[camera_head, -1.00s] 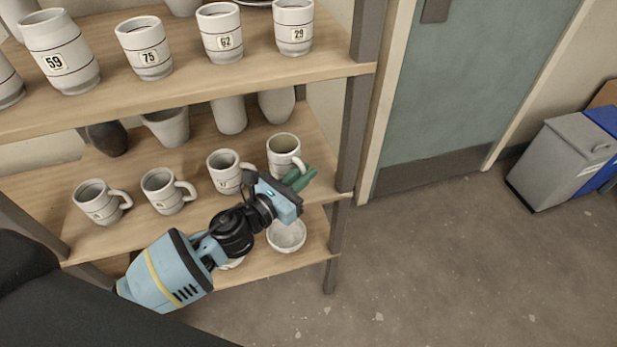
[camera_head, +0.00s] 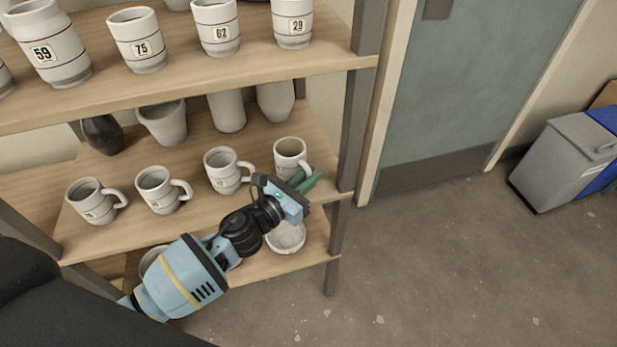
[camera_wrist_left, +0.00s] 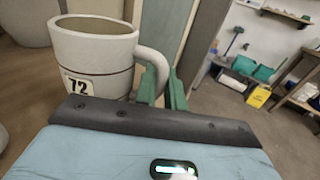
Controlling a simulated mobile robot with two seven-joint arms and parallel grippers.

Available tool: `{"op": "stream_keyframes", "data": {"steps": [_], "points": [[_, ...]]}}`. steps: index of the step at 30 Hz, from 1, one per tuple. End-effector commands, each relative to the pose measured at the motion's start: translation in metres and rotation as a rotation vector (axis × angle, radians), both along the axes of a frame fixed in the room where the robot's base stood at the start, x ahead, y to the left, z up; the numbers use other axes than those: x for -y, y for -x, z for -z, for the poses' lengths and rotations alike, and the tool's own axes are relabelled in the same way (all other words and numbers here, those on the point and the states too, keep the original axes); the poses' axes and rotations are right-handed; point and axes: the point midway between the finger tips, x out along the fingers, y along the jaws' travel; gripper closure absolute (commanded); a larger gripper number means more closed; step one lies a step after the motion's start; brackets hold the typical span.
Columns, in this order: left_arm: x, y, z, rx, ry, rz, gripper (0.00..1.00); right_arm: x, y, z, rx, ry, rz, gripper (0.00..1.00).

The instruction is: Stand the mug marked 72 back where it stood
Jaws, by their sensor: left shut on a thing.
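The white mug marked 72 (camera_wrist_left: 95,55) fills the upper left of the left wrist view, with its number label on its side. In the head view the mug (camera_head: 290,153) is at the right end of the middle shelf (camera_head: 140,220), looking about upright. My left gripper (camera_head: 304,182) has its green fingers shut on the mug's handle, also seen in the left wrist view (camera_wrist_left: 163,85). The gripper body hides the mug's lower part in the wrist view. I cannot tell whether its base touches the shelf. My right gripper is not in view.
Several handled mugs, including this one (camera_head: 222,170), stand left of it. Behind are a dark vase (camera_head: 102,134) and pale pots (camera_head: 164,123). A shelf post (camera_head: 350,130) is close on the right. Numbered mugs stand above, and a bowl (camera_head: 286,238) sits below.

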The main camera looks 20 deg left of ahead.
Motion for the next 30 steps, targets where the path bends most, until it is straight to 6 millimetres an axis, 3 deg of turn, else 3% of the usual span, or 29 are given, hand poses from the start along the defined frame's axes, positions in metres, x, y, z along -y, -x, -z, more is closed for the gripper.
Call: {"op": "stream_keyframes", "data": {"steps": [3, 4, 9, 20, 30], "points": [[0.000, 0.000, 0.003, 0.001, 0.000, 0.000, 1.00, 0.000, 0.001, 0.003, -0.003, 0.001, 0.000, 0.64], [0.000, 0.000, 0.004, -0.001, 0.000, 0.000, 0.88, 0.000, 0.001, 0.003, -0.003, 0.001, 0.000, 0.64], [0.000, 0.000, 0.003, 0.000, 0.000, 0.000, 0.67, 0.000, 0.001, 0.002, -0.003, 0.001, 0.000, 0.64], [0.000, 0.001, -0.002, 0.000, 0.000, 0.000, 0.67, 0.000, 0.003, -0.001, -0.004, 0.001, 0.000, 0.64], [-0.026, 0.057, 0.002, -0.005, -0.002, 0.000, 0.67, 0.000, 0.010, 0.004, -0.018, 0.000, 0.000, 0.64]]}}
